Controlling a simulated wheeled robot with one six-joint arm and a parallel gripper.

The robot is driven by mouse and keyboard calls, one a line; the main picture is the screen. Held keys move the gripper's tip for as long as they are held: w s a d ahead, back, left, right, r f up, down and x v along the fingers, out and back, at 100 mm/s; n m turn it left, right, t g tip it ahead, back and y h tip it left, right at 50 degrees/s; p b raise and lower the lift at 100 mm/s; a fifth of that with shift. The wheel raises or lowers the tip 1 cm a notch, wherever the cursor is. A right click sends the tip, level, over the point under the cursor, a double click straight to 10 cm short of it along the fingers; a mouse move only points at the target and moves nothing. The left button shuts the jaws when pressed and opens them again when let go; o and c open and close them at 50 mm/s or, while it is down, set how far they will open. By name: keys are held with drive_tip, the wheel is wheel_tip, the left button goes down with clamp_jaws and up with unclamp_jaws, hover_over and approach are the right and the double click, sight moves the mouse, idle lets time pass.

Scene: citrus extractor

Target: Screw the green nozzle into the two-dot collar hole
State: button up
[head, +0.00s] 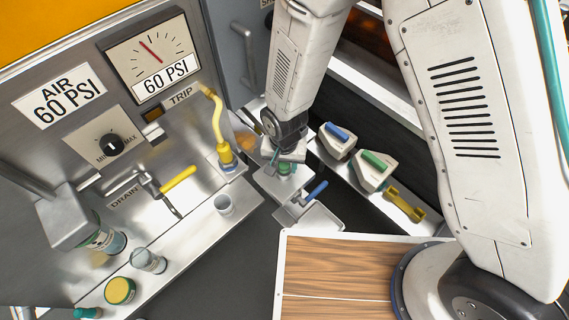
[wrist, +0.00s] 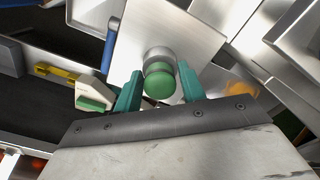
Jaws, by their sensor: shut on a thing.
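The green nozzle (wrist: 158,84) is between the teal fingers of my gripper (wrist: 159,88) in the wrist view, and my gripper is shut on it. A grey round collar (wrist: 158,54) on a pale metal plate (wrist: 185,30) lies right behind the nozzle, in line with it. I cannot tell whether the nozzle is seated in the collar or just in front of it. No dot marks can be made out. In the head view my gripper (head: 284,160) is low over the metal plate, and the arm hides much of the collar.
A blue-handled valve (head: 314,192) sits close to my gripper. Blocks with a blue bar (head: 337,132) and a green bar (head: 374,160), and a yellow tool (head: 405,205), lie on the right ledge. A wooden board (head: 330,275) is in front.

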drive_tip(key=shift+m, duration=0.9)
drive_tip(key=shift+m, duration=0.9)
drive_tip(key=shift+m, duration=0.8)
drive_tip(key=shift+m, duration=0.9)
